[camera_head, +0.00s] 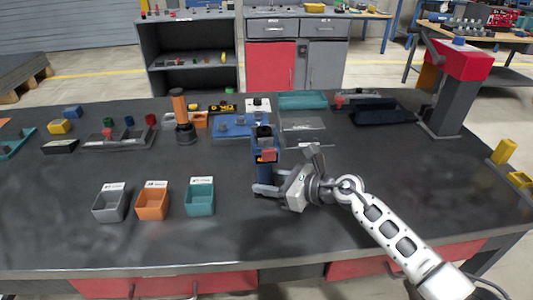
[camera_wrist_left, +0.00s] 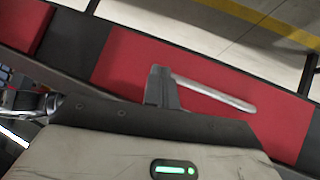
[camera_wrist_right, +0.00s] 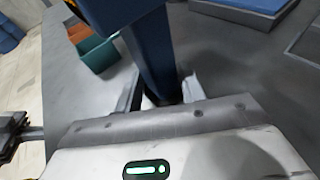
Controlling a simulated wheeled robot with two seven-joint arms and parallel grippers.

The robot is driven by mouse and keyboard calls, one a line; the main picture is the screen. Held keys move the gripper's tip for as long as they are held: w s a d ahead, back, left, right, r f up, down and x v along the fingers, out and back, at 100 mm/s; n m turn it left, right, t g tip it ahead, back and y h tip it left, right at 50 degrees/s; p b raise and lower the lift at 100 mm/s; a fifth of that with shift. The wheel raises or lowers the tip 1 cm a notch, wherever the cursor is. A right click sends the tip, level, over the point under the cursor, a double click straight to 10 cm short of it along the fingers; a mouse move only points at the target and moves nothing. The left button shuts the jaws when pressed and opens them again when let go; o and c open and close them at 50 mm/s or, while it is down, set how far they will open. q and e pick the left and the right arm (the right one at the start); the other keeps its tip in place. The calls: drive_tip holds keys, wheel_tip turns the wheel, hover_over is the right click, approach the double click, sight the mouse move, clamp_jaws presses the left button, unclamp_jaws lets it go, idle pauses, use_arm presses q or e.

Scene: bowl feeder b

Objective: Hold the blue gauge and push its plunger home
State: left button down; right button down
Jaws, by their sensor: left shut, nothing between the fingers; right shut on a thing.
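The blue gauge (camera_head: 265,173) stands upright on the table in the head view, with a black top (camera_head: 264,132) and a small red patch on its front. In the right wrist view its blue body (camera_wrist_right: 152,50) rises between my fingers. My right gripper (camera_head: 266,190) is shut on its lower part, coming from the right. I cannot tell how far the plunger stands out. My left gripper (camera_wrist_left: 163,88) is outside the head view. In its wrist view it is shut and empty, in front of a red drawer front (camera_wrist_left: 130,55).
Grey (camera_head: 109,206), orange (camera_head: 152,205) and teal (camera_head: 200,198) bins stand left of the gauge. Behind are an orange-topped post (camera_head: 180,105), a blue fixture (camera_head: 236,127) and trays. A red-headed press (camera_head: 460,62) stands at right. The right front table is mostly clear.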

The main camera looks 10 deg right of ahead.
use_arm(q)
drive_tip(key=w+d+r+n+g+h, duration=0.3)
drive_tip(key=w+d+n, duration=0.1)
drive_tip(key=d, duration=0.6)
drive_tip(key=w+d+r+m+g, duration=0.2)
drive_tip(key=d+r+g, duration=0.3)
drive_tip(key=d+r, duration=0.9)
drive_tip(key=w+a+r+t+y, duration=0.2)
drive_tip(key=w+a+r+y, duration=0.4)
drive_tip(key=w+r+y, duration=0.1)
drive_tip(key=shift+w+a+r, duration=0.3)
drive_tip(key=shift+w+r, duration=0.4)
drive_tip(key=shift+w, duration=0.5)
drive_tip(key=shift+w, duration=1.1)
drive_tip(key=shift+s, duration=0.1)
drive_tip(key=shift+s+d, duration=0.1)
drive_tip(key=shift+s, duration=2.85)
